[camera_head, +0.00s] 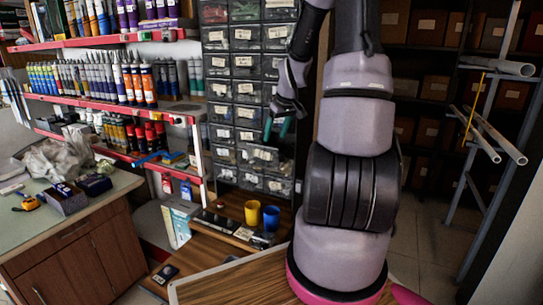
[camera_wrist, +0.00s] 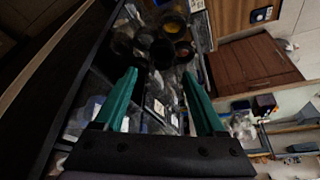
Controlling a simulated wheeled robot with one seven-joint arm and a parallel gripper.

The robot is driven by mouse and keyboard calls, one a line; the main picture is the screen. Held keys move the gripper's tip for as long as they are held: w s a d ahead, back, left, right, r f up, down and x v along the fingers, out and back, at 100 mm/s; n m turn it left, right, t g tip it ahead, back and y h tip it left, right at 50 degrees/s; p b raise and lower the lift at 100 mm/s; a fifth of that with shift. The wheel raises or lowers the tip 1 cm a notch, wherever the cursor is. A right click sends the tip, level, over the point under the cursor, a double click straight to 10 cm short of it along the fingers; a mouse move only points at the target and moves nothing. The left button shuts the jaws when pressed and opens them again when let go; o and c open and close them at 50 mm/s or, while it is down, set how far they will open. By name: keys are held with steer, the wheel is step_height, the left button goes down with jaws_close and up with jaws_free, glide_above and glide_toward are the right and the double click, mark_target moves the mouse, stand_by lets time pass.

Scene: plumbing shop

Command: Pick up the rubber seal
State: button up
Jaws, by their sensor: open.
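I cannot make out the rubber seal for certain in either view. My gripper (camera_head: 279,130) is raised in front of the wall of small-parts drawers (camera_head: 247,65), above the wooden bench. In the wrist view, the two green fingers of my gripper (camera_wrist: 160,75) are wide apart with nothing held between them. Dark round shapes show beyond the fingertips; they are too dim to identify. A small dark item (camera_head: 165,274) lies on wood at the lower left of the head view; I cannot tell what it is.
A counter (camera_head: 105,188) is at left, below shelves of tubes (camera_head: 130,80). A pipe rack (camera_head: 485,140) stands at right. Floor shows between bench and rack.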

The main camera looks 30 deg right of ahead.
steer(key=shift+x, duration=1)
steer(key=shift+s+x, duration=0.2)
steer(key=shift+x, duration=1.15)
steer(key=shift+s+x, duration=0.2)
steer(key=shift+x, duration=1.15)
steer(key=shift+a+f, duration=0.1)
steer(key=c, duration=1.1)
